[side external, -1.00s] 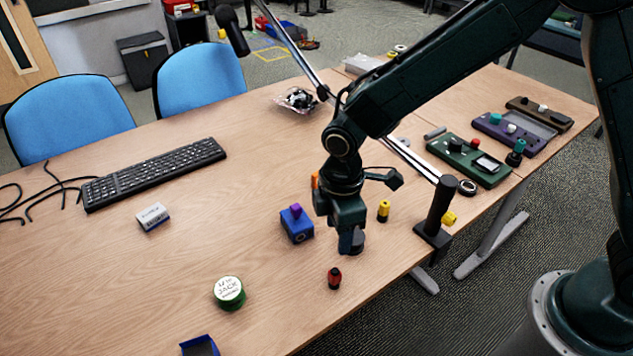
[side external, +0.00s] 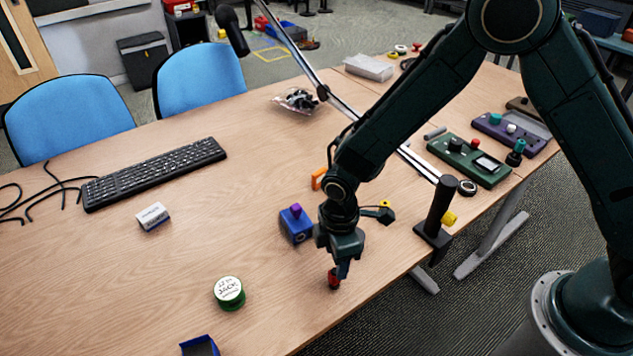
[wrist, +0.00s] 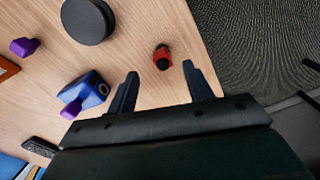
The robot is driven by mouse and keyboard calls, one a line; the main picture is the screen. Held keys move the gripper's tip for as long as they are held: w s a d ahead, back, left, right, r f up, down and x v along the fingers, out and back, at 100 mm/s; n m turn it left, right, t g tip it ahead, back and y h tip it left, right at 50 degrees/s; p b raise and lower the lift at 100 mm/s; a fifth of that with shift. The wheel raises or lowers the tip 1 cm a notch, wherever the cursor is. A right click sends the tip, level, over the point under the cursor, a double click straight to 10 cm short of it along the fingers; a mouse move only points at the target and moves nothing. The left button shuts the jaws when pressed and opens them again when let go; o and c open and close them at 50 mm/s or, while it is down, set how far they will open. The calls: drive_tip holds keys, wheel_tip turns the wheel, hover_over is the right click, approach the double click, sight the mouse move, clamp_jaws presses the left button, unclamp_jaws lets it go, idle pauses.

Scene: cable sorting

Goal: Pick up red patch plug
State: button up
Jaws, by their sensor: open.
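The red patch plug (side external: 333,279) is a small red and black cylinder near the table's front edge. It also shows in the wrist view (wrist: 162,57), ahead of the gap between the two fingers. My gripper (side external: 340,268) points down at the plug and overlaps it in the side view. In the wrist view my gripper (wrist: 160,69) is open, with a finger on each side of the gap and nothing between them. I cannot tell whether a finger touches the plug.
A blue box (side external: 297,226) with a purple plug stands behind my gripper. A green round tin (side external: 229,292) stands to the left. A black post (side external: 437,210) stands to the right. The wrist view shows a black disc (wrist: 88,20) and the table edge close to the red plug.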

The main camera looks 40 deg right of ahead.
sight(335, 270)
drive_tip(key=shift+s+a+f, duration=0.1)
drive_tip(key=shift+f, duration=1.2)
drive_tip(key=shift+s+a+f, duration=0.1)
drive_tip(key=shift+f, duration=1.2)
drive_tip(key=c, duration=1.1)
